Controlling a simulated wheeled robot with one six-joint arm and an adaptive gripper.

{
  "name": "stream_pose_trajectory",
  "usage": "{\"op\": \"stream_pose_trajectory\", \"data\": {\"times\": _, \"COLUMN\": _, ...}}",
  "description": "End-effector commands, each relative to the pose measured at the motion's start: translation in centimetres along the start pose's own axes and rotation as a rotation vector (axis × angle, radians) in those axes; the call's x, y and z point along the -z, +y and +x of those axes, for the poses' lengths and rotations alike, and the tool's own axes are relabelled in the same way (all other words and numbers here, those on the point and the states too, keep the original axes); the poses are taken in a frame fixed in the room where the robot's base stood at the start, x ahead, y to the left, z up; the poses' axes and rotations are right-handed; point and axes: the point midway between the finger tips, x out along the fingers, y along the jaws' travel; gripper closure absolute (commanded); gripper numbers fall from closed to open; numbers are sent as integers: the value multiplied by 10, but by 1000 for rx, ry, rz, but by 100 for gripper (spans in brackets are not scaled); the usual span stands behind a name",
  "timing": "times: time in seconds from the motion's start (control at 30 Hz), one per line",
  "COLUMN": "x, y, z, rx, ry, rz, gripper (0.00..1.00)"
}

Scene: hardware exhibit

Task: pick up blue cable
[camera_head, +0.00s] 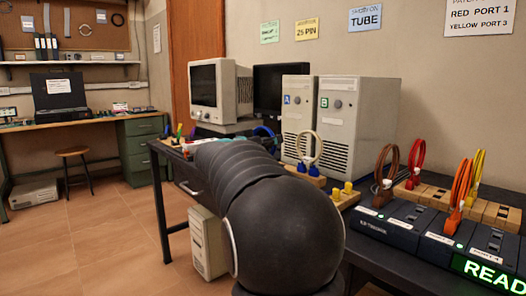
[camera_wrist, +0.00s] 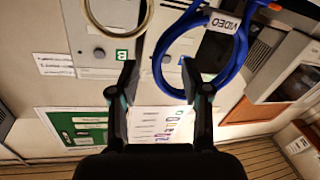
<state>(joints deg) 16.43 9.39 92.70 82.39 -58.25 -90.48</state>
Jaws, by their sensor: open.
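The blue cable (camera_wrist: 236,72) hangs in a loop with a white "VIDEO" tag (camera_wrist: 226,35) in the wrist view. My gripper (camera_wrist: 158,82) is open, its two fingers apart. The left strand of the loop appears between the fingers, and the right finger overlaps the loop's interior. I cannot tell how far the cable is from the fingertips in depth. In the head view only a small blue curve (camera_head: 267,130) shows behind my dark arm, which hides most of that spot and the gripper.
A cream cable loop (camera_head: 307,147) stands by towers A (camera_head: 297,115) and B (camera_head: 357,120). A CRT monitor (camera_head: 220,90) stands behind my arm. Brown (camera_head: 385,170), orange (camera_head: 460,185) and other cables stand around the dark port units (camera_head: 400,228) at right.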

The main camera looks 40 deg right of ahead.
Motion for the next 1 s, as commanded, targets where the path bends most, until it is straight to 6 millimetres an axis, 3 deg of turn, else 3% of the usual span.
{"op": "stream_pose_trajectory", "data": {"times": 0.13, "x": -1, "y": 0, "z": 17, "rx": 0, "ry": 0, "rz": 0, "gripper": 52}}
{"op": "stream_pose_trajectory", "data": {"times": 0.37, "x": 0, "y": 0, "z": 18, "rx": 1, "ry": 1, "rz": 1, "gripper": 52}}
{"op": "stream_pose_trajectory", "data": {"times": 0.5, "x": 0, "y": 0, "z": 18, "rx": 1, "ry": 1, "rz": 1, "gripper": 87}}
{"op": "stream_pose_trajectory", "data": {"times": 0.57, "x": 0, "y": 0, "z": 18, "rx": 1, "ry": 1, "rz": 1, "gripper": 100}}
{"op": "stream_pose_trajectory", "data": {"times": 0.87, "x": 1, "y": 0, "z": 18, "rx": 1, "ry": 2, "rz": 2, "gripper": 100}}
{"op": "stream_pose_trajectory", "data": {"times": 1.0, "x": 10, "y": 3, "z": 18, "rx": 0, "ry": 3, "rz": 4, "gripper": 100}}
